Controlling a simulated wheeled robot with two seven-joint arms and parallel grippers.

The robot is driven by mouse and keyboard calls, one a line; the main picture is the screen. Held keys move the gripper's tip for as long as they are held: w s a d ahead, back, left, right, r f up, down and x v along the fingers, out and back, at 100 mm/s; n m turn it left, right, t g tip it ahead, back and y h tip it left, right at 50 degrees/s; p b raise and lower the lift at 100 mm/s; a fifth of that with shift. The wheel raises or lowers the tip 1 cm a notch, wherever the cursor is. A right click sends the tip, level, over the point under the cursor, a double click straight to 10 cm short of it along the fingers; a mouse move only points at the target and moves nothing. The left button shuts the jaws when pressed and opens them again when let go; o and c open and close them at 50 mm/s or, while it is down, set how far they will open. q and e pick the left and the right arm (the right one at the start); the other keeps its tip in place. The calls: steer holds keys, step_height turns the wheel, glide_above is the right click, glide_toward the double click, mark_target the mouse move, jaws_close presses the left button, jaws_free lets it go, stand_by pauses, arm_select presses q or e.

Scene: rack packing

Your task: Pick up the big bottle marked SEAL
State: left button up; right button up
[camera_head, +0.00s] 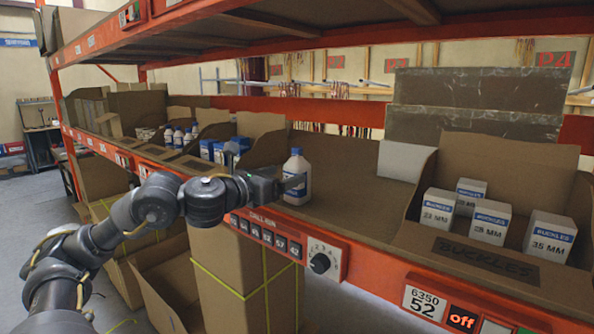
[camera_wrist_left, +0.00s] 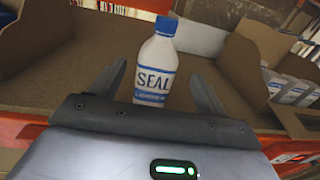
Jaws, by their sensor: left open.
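The big bottle marked SEAL (camera_head: 297,178) is white with a blue cap and a blue-edged label. It stands upright near the front edge of the shelf. In the left wrist view the SEAL bottle (camera_wrist_left: 156,68) shows its label facing me, in line with the gap between my fingers. My left gripper (camera_head: 285,186) is open beside the bottle in the head view. In the wrist view the left gripper's fingers (camera_wrist_left: 163,88) are spread to either side of the bottle's lower part. I cannot tell whether either finger touches it. My right gripper is not in view.
A cardboard bin of BUCKLES boxes (camera_head: 487,261) stands to the right, with a small plain box (camera_head: 404,160) between. Smaller bottles (camera_head: 178,136) and blue boxes (camera_head: 213,150) sit to the left. The orange shelf rail (camera_head: 375,262) runs along the front. Bare cardboard (camera_head: 345,195) lies right of the bottle.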

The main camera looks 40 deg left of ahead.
mark_target(289, 172)
arm_select(q)
steer(key=shift+w+r, duration=0.2)
steer(key=shift+w, duration=0.15)
steer(key=shift+w+f, duration=0.1)
steer(key=shift+f, duration=0.05)
steer(key=shift+w+p, duration=0.2)
steer(key=shift+p, duration=0.35)
steer(key=w+p, duration=0.3)
steer(key=w, duration=0.1)
steer(key=shift+w+a, duration=0.1)
steer(key=shift+w, duration=0.35)
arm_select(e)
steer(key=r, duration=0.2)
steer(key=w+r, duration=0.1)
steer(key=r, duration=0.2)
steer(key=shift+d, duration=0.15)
arm_select(q)
steer(key=shift+s, duration=0.1)
steer(key=c, duration=1.2)
